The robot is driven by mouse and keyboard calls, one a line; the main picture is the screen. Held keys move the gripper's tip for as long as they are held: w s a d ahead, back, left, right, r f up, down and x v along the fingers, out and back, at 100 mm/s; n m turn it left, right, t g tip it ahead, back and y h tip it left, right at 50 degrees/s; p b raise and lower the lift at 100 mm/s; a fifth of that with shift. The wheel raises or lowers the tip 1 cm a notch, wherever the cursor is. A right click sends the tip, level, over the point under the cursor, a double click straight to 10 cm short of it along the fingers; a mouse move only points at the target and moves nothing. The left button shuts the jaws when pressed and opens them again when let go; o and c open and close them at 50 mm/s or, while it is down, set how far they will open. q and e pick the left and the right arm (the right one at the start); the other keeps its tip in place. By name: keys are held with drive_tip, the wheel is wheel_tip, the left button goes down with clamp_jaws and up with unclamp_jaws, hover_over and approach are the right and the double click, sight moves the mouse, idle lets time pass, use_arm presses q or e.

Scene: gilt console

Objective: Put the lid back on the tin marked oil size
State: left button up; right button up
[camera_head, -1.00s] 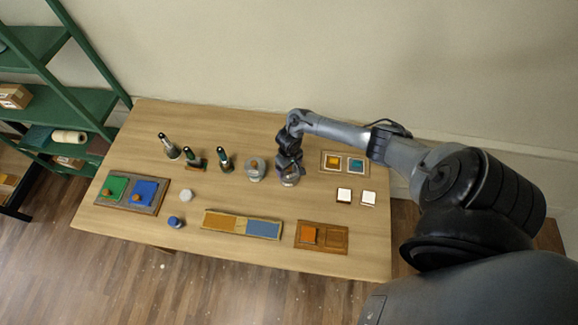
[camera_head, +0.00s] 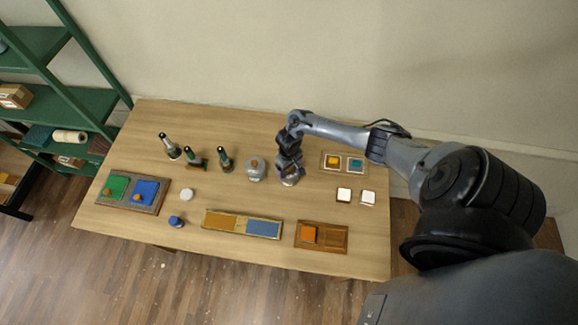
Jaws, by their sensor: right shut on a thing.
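My right gripper (camera_head: 289,173) is over the table, right of the middle, and shut on a small greyish round thing (camera_head: 291,182). The fingers hide part of it, and I cannot tell whether it is a lid or a tin. A grey round tin (camera_head: 256,170) stands just left of the gripper, with a brownish spot on its top. A pale round disc (camera_head: 186,195) lies further left, and a small blue-topped pot (camera_head: 176,221) stands in front of it. No marking such as oil size is readable. My left gripper is not in view.
A green shelf (camera_head: 75,103) stands left.

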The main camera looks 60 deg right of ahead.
idle(0.4)
drive_tip(key=o, duration=0.8)
drive_tip(key=shift+r+p, duration=1.4)
drive_tip(key=shift+p, duration=0.25)
drive_tip(key=shift+r+p, duration=0.8)
drive_tip(key=shift+r, duration=1.3)
